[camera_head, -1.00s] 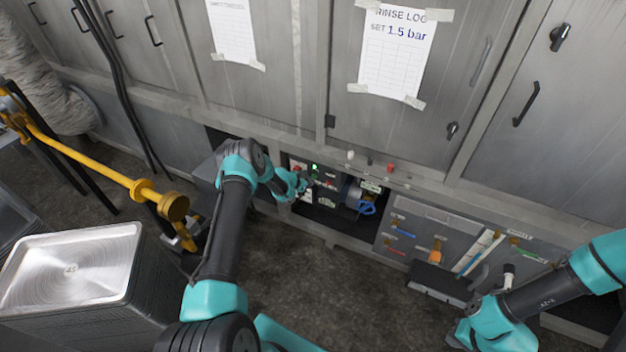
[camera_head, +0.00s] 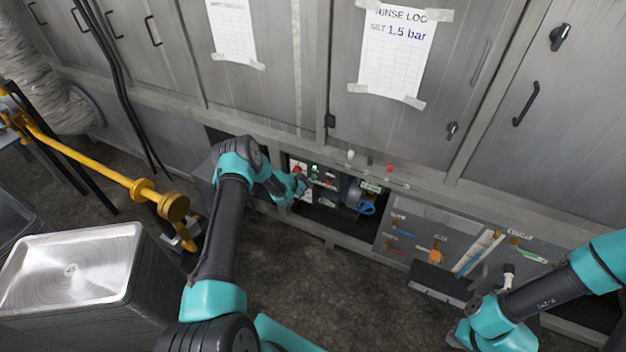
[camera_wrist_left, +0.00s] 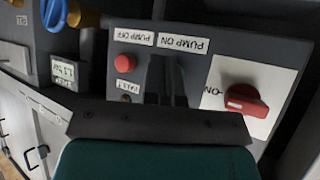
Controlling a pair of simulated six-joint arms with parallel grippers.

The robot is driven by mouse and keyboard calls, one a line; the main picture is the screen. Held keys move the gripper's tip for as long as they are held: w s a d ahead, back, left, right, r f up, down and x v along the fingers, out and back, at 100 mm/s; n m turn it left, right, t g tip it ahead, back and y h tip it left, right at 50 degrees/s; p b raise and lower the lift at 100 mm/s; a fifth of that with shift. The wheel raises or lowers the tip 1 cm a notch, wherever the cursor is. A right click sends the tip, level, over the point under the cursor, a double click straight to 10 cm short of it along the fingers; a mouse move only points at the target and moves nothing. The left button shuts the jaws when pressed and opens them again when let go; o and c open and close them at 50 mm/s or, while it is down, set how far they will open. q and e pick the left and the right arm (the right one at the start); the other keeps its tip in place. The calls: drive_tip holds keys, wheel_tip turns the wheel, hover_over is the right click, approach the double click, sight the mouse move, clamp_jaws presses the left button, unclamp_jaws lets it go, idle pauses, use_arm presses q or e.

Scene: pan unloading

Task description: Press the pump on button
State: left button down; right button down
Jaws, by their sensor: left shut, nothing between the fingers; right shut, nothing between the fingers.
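The control panel shows in the left wrist view with a "PUMP ON" label (camera_wrist_left: 183,44) and a "PUMP OFF" label (camera_wrist_left: 133,36), both upside down. A red button (camera_wrist_left: 124,63) sits by the PUMP OFF label. The pump on button cannot be made out; the fingers cover the panel by its label. My left gripper (camera_wrist_left: 165,80) is shut and empty, its fingertips in front of the panel; contact cannot be told. In the head view my left gripper (camera_head: 302,184) is at the panel, beside a small bright green spot (camera_head: 314,168).
A red rotary switch (camera_wrist_left: 247,101) on a white plate is close beside the fingers. A small display (camera_wrist_left: 64,71) and a blue handle (camera_wrist_left: 54,14) lie left of the panel. A stack of metal trays (camera_head: 70,268) stands at the left. The dark floor (camera_head: 300,275) is clear.

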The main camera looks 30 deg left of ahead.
use_arm(q)
drive_tip(key=shift+s+d, duration=0.1)
drive_tip(key=shift+s, duration=2.4)
drive_tip(key=s+d+r+n+g, duration=0.25)
drive_tip(key=s+d, duration=0.35)
drive_tip(key=d, duration=0.3)
drive_tip(key=s+d+r+n+g, duration=0.1)
drive_tip(key=s+d+r+g, duration=0.1)
drive_tip(key=s, duration=0.7)
drive_tip(key=s+d+r+n+g, duration=0.2)
drive_tip(key=s+d+r, duration=0.3)
drive_tip(key=s, duration=0.4)
drive_tip(key=s+d+r+n+g+y, duration=0.1)
drive_tip(key=s+d, duration=0.4)
drive_tip(key=s, duration=0.5)
wheel_tip(320, 180, up, 2)
drive_tip(key=shift+d+r+n+g, duration=0.25)
drive_tip(key=shift+d+n+g, duration=0.15)
drive_tip(key=shift+g, duration=0.25)
